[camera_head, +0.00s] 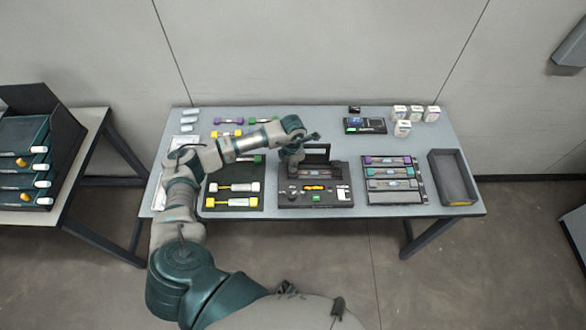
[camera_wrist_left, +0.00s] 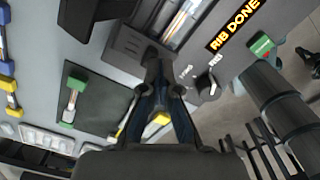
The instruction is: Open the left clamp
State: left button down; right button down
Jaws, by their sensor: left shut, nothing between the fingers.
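The fusion splicer (camera_head: 330,202) is a dark box on the table, with a raised black lid (camera_head: 316,150) at its back. My left gripper (camera_head: 293,174) is over the splicer's left side. In the left wrist view its fingers (camera_wrist_left: 158,58) are shut and empty, with the tips against or just above a dark grey block (camera_wrist_left: 130,43), which looks like the left clamp. I cannot tell whether they touch. The arm partly hides the clamp in the head view. My right gripper is not in view.
A dark mat with yellow-ended tools (camera_head: 232,202) lies left of the splicer. A rack of coloured holders (camera_head: 392,185) and an empty grey bin (camera_head: 455,178) stand to the right. A small device (camera_head: 365,125) and white boxes (camera_head: 403,128) stand at the back right.

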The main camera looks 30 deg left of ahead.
pick_arm(q)
jog(key=shift+s+f, duration=0.2)
jog(key=shift+f, duration=0.35)
jog(key=shift+r, duration=0.15)
jog(key=shift+w+a+r, duration=0.1)
jog(key=shift+w+r, duration=0.25)
jog(key=shift+r, duration=0.05)
jog(key=shift+w+a+r, duration=0.15)
jog(key=shift+w+r, duration=0.05)
jog(key=shift+w, duration=0.25)
jog(key=shift+r, duration=0.25)
jog(key=shift+w+a+r+p, duration=0.25)
jog(key=shift+r+p, duration=0.15)
jog(key=shift+r, duration=0.15)
jog(key=shift+r, duration=0.1)
